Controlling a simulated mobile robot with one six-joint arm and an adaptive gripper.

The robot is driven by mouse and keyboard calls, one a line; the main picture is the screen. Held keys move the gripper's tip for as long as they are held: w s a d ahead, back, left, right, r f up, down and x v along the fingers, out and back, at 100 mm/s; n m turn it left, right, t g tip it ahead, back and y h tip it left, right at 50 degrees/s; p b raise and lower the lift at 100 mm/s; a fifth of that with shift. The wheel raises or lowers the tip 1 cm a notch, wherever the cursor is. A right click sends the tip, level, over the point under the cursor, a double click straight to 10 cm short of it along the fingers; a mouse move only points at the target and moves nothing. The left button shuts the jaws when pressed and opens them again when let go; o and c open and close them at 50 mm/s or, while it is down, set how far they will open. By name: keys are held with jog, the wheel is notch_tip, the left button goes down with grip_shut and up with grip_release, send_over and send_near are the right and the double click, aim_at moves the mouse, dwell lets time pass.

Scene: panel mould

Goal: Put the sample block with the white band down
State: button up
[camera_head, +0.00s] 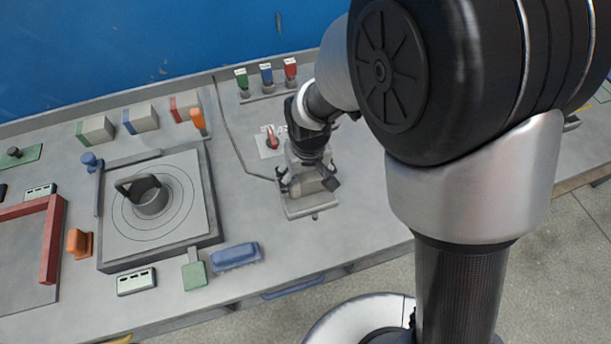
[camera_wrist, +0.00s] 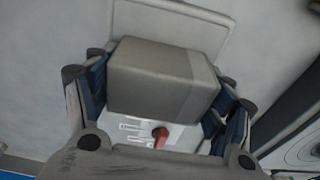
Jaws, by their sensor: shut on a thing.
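My gripper (camera_head: 308,187) is shut on the sample block (camera_wrist: 155,75), a grey box with a slightly paler band at its right end in the wrist view. The dark fingers lie along its left and right ends. In the head view the gripper hangs over a small grey plate (camera_head: 298,209) near the bench's front edge, and it hides most of the block. The plate also shows in the wrist view (camera_wrist: 172,18), past the block. I cannot tell whether the block touches it.
A white panel with a red knob (camera_head: 272,139) is behind the gripper. Green, blue and red-topped pieces (camera_head: 266,76) stand farther back. Blocks with coloured bands (camera_head: 140,117) sit at the back left.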

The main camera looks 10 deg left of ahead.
aim_at(307, 178)
jog(key=o, duration=1.3)
jog(key=r+p, duration=0.1)
jog(key=r, duration=0.3)
jog(key=s+r+p, duration=0.1)
jog(key=r+p, duration=0.1)
jog(key=r, duration=0.2)
jog(key=r+p, duration=0.1)
jog(key=r, duration=0.3)
jog(key=shift+s+d+r, duration=0.1)
jog(key=shift+s+d, duration=0.05)
jog(key=shift+d, duration=0.2)
jog(key=s+d+r+m+t, duration=0.2)
jog(key=s+d+r+m, duration=0.1)
jog(key=d+r, duration=0.85)
jog(key=s+d+m, duration=0.1)
jog(key=s+d, duration=0.2)
jog(key=d, duration=0.1)
jog(key=s+d+r+m+t, duration=0.1)
jog(key=s+d, duration=0.2)
jog(key=s, duration=0.1)
jog(key=s+d+r+m, duration=0.1)
jog(key=s+d, duration=0.2)
jog(key=d, duration=0.1)
jog(key=shift+s+d+r+h, duration=0.25)
jog(key=shift+d+h, duration=0.05)
jog(key=shift+h, duration=0.1)
